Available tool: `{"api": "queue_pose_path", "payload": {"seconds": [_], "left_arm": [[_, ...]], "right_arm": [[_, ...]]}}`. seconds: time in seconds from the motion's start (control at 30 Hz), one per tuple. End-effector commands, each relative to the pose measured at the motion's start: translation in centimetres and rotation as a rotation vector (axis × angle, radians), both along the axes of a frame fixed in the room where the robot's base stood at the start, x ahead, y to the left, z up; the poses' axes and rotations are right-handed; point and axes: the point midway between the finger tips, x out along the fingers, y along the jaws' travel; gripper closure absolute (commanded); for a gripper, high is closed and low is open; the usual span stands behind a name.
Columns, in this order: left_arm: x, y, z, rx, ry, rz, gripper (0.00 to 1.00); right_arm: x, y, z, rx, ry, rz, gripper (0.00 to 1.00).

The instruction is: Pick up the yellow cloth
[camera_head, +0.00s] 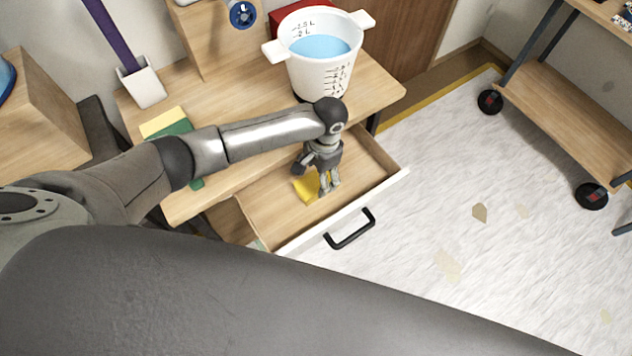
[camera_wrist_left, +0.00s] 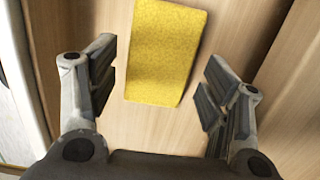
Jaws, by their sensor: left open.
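The yellow cloth (camera_head: 306,188) lies flat on the wooden bottom of the open drawer (camera_head: 271,219). In the left wrist view the cloth (camera_wrist_left: 165,52) is a yellow rectangle, a little tilted, ahead of and between the open fingers. My left gripper (camera_head: 328,190) points down into the drawer just beside the cloth and partly covers it in the head view. In the wrist view its two fingers (camera_wrist_left: 158,88) are wide apart with nothing between the pads. The fingers do not touch the cloth there. My right gripper is not in view.
The drawer front has a black handle (camera_head: 350,229). A white bucket with blue liquid (camera_head: 320,48) stands on the desk (camera_head: 230,95) above. A yellow and green item (camera_head: 166,123) lies at the desk's left. A wheeled cart (camera_head: 575,130) stands at the right; the floor between is clear.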

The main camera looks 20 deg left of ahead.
Motion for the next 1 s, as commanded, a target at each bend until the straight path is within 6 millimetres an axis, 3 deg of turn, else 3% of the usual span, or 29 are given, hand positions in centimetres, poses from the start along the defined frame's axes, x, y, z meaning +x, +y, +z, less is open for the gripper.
{"api": "queue_pose_path", "payload": {"seconds": [0.13, 0.4, 0.7, 1.0], "left_arm": [[-0.2, 0.2, -1.8, 0.001, 0.002, 0.001, 0.29], [-0.2, 0.2, -2.2, 0.001, -0.001, 0.0, 0.29], [-0.2, 0.2, -2.1, 0.0, -0.001, 0.001, 0.63], [-0.1, 0.2, -1.8, 0.0, -0.002, 0.001, 0.63]], "right_arm": [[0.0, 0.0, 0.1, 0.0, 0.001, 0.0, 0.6], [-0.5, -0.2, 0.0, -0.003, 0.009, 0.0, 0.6], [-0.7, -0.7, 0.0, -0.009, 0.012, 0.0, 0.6], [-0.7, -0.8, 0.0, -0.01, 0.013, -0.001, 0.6]]}}
